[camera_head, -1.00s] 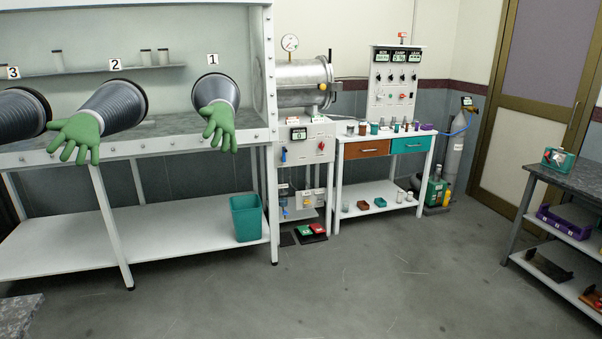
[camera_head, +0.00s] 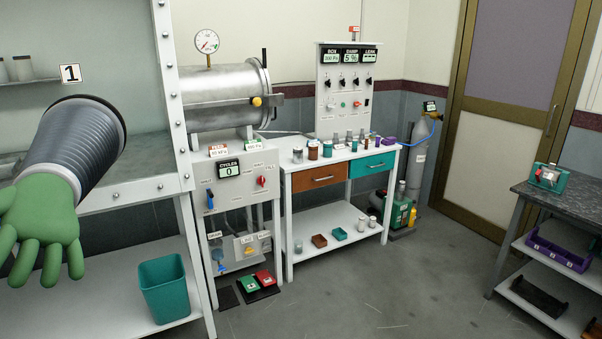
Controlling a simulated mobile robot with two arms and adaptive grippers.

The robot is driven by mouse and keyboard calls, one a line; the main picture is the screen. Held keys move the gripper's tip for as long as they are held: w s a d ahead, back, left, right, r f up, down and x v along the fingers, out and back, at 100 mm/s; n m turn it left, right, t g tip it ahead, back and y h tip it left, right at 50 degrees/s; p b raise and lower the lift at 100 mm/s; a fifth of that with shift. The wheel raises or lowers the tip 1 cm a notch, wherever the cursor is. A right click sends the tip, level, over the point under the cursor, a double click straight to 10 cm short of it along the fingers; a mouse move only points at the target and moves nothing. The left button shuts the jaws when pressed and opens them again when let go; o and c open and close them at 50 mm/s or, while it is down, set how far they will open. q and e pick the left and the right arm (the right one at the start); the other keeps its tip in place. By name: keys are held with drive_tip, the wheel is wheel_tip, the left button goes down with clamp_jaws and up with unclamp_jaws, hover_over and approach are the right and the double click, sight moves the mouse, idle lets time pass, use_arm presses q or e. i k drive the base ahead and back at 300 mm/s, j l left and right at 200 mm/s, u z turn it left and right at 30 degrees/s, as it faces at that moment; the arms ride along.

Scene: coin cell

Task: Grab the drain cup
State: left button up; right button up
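A small clear vessel with blue at its bottom (camera_head: 221,266) sits low on the left of the white control stand (camera_head: 232,190), under a small white label. It may be the drain cup, but it is too small to be sure. A blue handle (camera_head: 210,199) is on the panel above it. Neither of my grippers is in view.
A glovebox with a green glove (camera_head: 42,228) stands at the left, with a teal bin (camera_head: 164,288) on its lower shelf. Red and green foot pedals (camera_head: 257,283) lie before the stand. A white table (camera_head: 330,216) with drawers stands to its right. The floor (camera_head: 390,285) at centre right is open.

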sight(299, 247)
drive_tip(key=i+j, duration=0.1)
drive_tip(key=i, duration=0.9)
drive_tip(key=i+j+z, duration=0.1)
drive_tip(key=i, duration=0.4)
